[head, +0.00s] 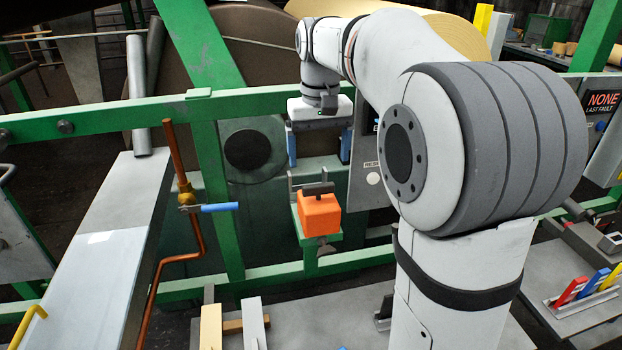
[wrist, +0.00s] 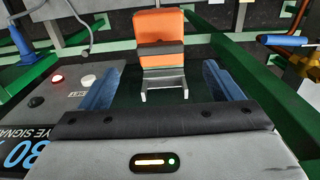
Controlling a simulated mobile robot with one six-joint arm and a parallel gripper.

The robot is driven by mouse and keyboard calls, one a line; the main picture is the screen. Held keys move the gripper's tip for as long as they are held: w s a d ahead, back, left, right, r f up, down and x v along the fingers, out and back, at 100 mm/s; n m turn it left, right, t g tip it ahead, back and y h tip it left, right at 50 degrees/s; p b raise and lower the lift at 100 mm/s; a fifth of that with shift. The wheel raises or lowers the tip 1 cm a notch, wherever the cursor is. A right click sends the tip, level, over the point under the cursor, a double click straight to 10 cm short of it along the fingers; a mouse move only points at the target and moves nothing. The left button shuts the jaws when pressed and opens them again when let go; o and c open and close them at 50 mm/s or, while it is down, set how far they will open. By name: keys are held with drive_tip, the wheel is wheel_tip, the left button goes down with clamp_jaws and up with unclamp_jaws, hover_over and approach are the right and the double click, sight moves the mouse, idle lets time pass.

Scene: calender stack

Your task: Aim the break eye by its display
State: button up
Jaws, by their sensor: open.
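The orange box (head: 320,213), which looks like the break eye, sits on a green bracket (head: 303,236) with a dark grey bar on its top. In the wrist view the orange box (wrist: 158,27) is at top centre, with a pale two-pronged fork (wrist: 164,85) in front of it. My gripper (head: 318,155) is open and empty above the box, its blue fingers apart and not touching it. In the wrist view the display (wrist: 28,155) at lower left shows "80" and "EYE SIGNAL", partly cut off; the head view mostly hides its panel behind my arm.
The panel (wrist: 62,98) carries a red lit lamp, a white button and a black knob. Green frame rails (head: 95,117) surround the bracket. A copper pipe with a blue-handled valve (head: 220,208) stands to the left. A "NONE, LAST FAULT" sign (head: 602,101) is far right.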

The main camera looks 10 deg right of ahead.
sight(318, 185)
wheel_tip(318, 185, down, 7)
drive_tip(key=shift+f, duration=0.2)
idle(0.3)
drive_tip(key=c, duration=1)
drive_tip(key=shift+m+p, duration=0.3)
drive_tip(key=shift+m, duration=0.7)
drive_tip(key=o, duration=1)
drive_tip(key=shift+r, duration=0.15)
wheel_tip(318, 185, up, 8)
drive_tip(key=shift+f, duration=0.2)
